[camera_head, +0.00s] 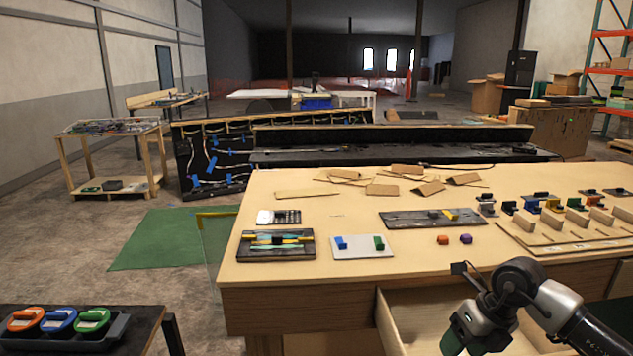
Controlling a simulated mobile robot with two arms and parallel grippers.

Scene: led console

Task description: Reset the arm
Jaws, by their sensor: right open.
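My right arm (560,310) comes in from the lower right and bends at a silver and black wrist. My right gripper (456,342) is at the bottom of the head view, in front of the wooden table (330,205). It is open and appears over the pulled-out drawer (405,310). I see nothing held in it, though its fingertips are small and partly cut off by the lower edge. My left gripper is not in view.
On the table are a white board with blue and green blocks (362,246), a dark tray (275,246), a dark panel (432,219), orange (443,240) and purple (466,239) pieces, and cardboard scraps (382,190). A dark stand (80,340) holds coloured round containers at lower left.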

